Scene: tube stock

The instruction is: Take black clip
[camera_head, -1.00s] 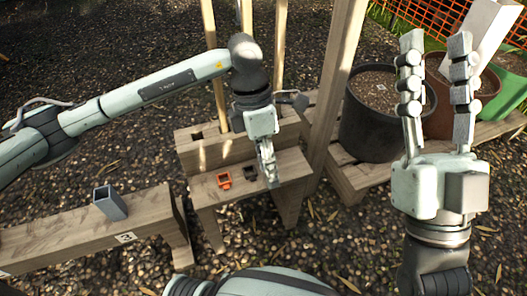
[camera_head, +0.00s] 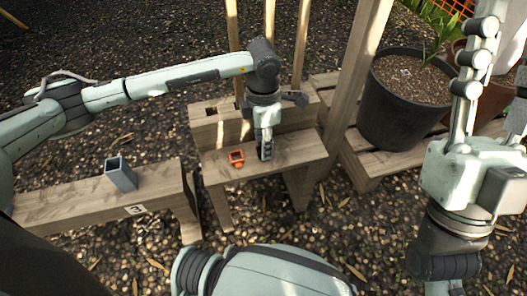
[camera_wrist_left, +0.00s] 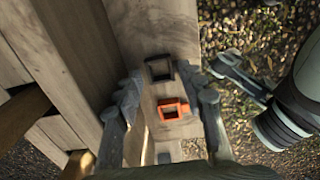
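The black clip (camera_wrist_left: 160,69) is a small square frame lying on the wooden bench. In the left wrist view it lies between the fingertips of my left gripper (camera_wrist_left: 160,76), with gaps visible on both sides. In the head view my left gripper (camera_head: 265,156) points down at the bench top and hides the black clip. An orange clip (camera_head: 236,158) lies just left of the gripper; it also shows in the left wrist view (camera_wrist_left: 173,109), nearer the palm. My right gripper (camera_head: 504,45) is raised at the right, fingers apart and empty, partly cut off.
A grey square tube (camera_head: 121,176) stands on a lower wooden beam (camera_head: 70,205) marked 3 at the left. A slotted wooden block (camera_head: 225,127) with upright posts is behind the bench. A black plant pot (camera_head: 402,105) stands to the right.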

